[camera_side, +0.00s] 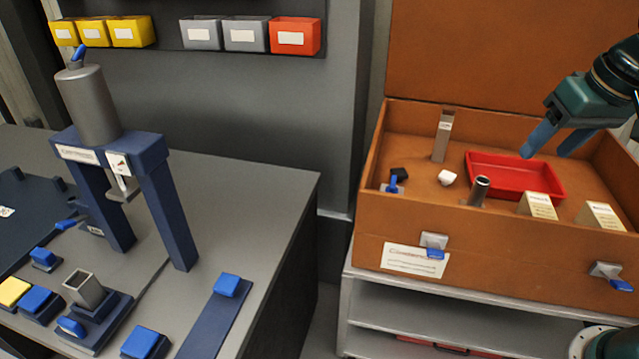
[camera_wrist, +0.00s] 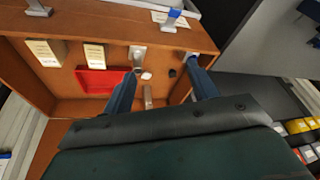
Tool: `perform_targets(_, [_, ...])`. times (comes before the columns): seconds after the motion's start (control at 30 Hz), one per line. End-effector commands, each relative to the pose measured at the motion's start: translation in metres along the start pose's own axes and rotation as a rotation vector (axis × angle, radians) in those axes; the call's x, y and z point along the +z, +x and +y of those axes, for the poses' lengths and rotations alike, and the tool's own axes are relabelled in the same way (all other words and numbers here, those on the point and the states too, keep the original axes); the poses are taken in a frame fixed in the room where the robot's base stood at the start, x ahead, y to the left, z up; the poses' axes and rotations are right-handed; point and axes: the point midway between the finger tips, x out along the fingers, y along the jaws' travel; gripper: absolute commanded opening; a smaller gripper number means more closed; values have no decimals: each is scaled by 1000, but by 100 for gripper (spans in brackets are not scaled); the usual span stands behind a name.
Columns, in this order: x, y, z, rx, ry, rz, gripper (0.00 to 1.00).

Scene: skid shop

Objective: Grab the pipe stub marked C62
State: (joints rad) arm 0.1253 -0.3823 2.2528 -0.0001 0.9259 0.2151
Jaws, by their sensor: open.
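Two stubs stand upright in the open brown crate (camera_side: 400,215). One is a tall grey square tube (camera_side: 442,136) with a small label near its top, at the back. The other is a short dark round pipe (camera_side: 479,191) near the front wall. I cannot read C62 on either. In the wrist view the square tube (camera_wrist: 148,97) shows between my fingers, and the round pipe (camera_wrist: 138,55) is partly by the left fingertip. My gripper (camera_side: 553,147) is open and empty, above the right part of the crate, apart from both stubs; it also shows in the wrist view (camera_wrist: 163,66).
A red tray (camera_side: 510,170), a white piece (camera_side: 447,177), a black piece (camera_side: 399,173) and two labelled cream blocks (camera_side: 538,205) share the crate. Its walls and raised lid (camera_side: 500,50) bound the space. A workbench (camera_side: 270,190) with a press stands at left.

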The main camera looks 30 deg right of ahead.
Motion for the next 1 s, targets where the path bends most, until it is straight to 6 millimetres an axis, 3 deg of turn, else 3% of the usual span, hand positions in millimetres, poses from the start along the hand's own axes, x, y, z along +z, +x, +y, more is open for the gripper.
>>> perform_targets(0.37, [-69, 44, 20, 62, 264, -105, 59])
perform_targets(0.6, [-106, 83, 41, 104, 432, -166, 59])
perform_targets(1.0, [-148, 161, 88, 178, 701, -259, 59])
